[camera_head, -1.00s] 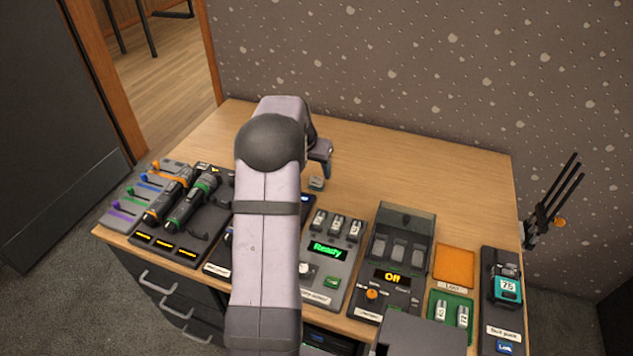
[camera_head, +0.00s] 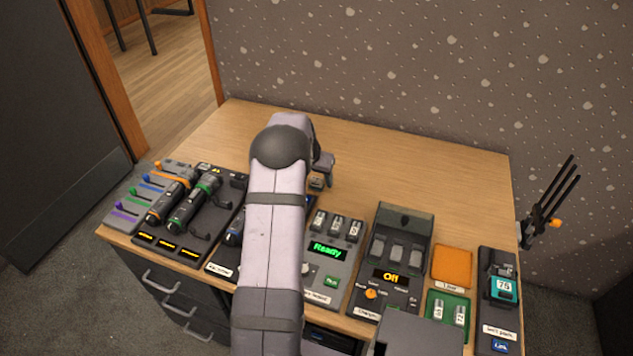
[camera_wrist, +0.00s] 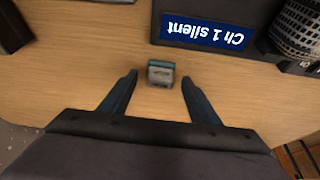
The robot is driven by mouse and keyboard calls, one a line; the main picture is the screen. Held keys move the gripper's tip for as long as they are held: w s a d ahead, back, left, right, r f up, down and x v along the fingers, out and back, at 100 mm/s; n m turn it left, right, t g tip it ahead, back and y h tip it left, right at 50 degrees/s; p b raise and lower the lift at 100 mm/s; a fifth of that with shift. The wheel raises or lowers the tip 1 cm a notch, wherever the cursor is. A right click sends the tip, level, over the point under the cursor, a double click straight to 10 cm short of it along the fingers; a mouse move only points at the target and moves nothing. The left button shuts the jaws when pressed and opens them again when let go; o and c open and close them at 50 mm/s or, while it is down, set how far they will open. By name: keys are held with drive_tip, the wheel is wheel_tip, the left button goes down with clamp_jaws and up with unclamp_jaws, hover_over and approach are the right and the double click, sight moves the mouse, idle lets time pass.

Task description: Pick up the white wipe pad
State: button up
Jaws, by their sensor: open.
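The wipe pad (camera_wrist: 160,73) is a small pale block with a teal edge, lying on the wooden table in the wrist view. In the head view the small block (camera_head: 317,182) shows just below my gripper, partly hidden by it. My gripper (camera_wrist: 160,85) is open and empty. Its two dark blue fingers stand left and right of the block, and neither touches it. In the head view my gripper (camera_head: 322,165) is partly hidden behind my arm.
A device with a blue "Ch 1 silent" screen (camera_wrist: 204,32) stands close beyond the pad, with a microphone (camera_wrist: 298,28) at its right. Faders (camera_head: 140,195), a "Ready" panel (camera_head: 335,255), a charger marked "Off" (camera_head: 395,250) and an orange pad (camera_head: 453,264) line the front. The table's back is clear.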

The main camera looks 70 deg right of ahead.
drive_tip(key=shift+d+f, duration=0.2)
drive_tip(key=shift+f, duration=0.15)
drive_tip(key=c, duration=1.1)
drive_tip(key=shift+c, duration=0.2)
drive_tip(key=shift+r, duration=0.15)
